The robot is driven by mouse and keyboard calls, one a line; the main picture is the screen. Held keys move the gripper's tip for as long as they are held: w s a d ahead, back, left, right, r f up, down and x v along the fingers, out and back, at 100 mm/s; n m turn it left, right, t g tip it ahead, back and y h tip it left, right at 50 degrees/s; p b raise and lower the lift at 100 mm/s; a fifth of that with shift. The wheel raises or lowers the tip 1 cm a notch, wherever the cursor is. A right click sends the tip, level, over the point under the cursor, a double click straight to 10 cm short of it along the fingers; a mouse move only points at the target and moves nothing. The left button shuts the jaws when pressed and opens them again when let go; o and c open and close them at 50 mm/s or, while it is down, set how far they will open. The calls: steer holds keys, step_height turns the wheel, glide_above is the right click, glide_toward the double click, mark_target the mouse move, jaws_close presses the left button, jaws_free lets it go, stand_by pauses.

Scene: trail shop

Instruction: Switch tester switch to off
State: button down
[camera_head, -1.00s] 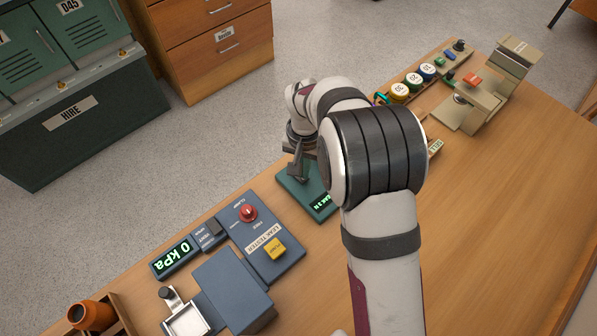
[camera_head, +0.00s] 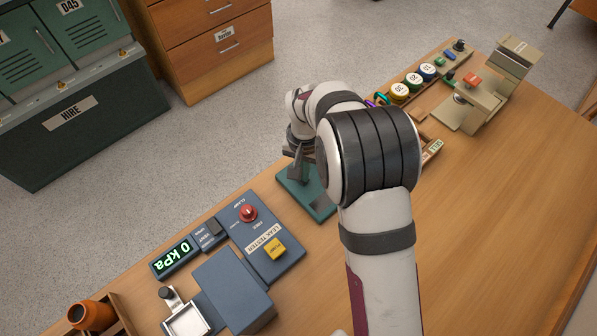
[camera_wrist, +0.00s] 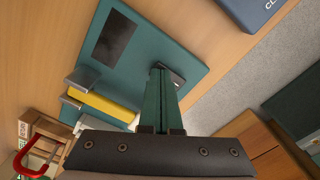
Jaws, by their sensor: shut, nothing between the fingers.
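The teal tester (camera_head: 290,189) lies on the bench beneath my gripper. The wrist view shows its teal plate (camera_wrist: 165,45), a dark, unlit display (camera_wrist: 113,38) and a yellow bar (camera_wrist: 100,105) beside grey blocks. A small black switch (camera_wrist: 178,77) is partly hidden at the fingertips. My gripper (camera_wrist: 159,70) is shut and empty, its tips right at the switch; I cannot tell whether they touch. In the head view my gripper (camera_head: 297,178) points down over the tester. The switch's exact position is unclear.
A blue leak tester (camera_head: 285,255) with a red knob (camera_head: 248,212) and a lit 0 kPa display (camera_head: 173,257) stands near the tester. Several round labelled pots (camera_head: 400,91) and a beige device (camera_head: 480,105) are at the far right. The bench's right side is clear.

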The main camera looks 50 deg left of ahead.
steer(key=shift+r, duration=3.5)
steer(key=w+d+r+m, duration=0.25)
steer(key=d+r, duration=0.25)
steer(key=d, duration=0.5)
steer(key=w+d+r+m, duration=0.1)
steer(key=d+r+m, duration=0.2)
steer(key=d+r, duration=0.5)
steer(key=s+d+f+m+y, duration=0.1)
steer(key=s+d+m, duration=0.5)
steer(key=s+d, duration=0.8)
steer(key=d, duration=0.4)
steer(key=shift+s+d+f+y, duration=0.2)
steer(key=shift+d+f+y, duration=0.05)
steer(key=shift+f+y, duration=0.15)
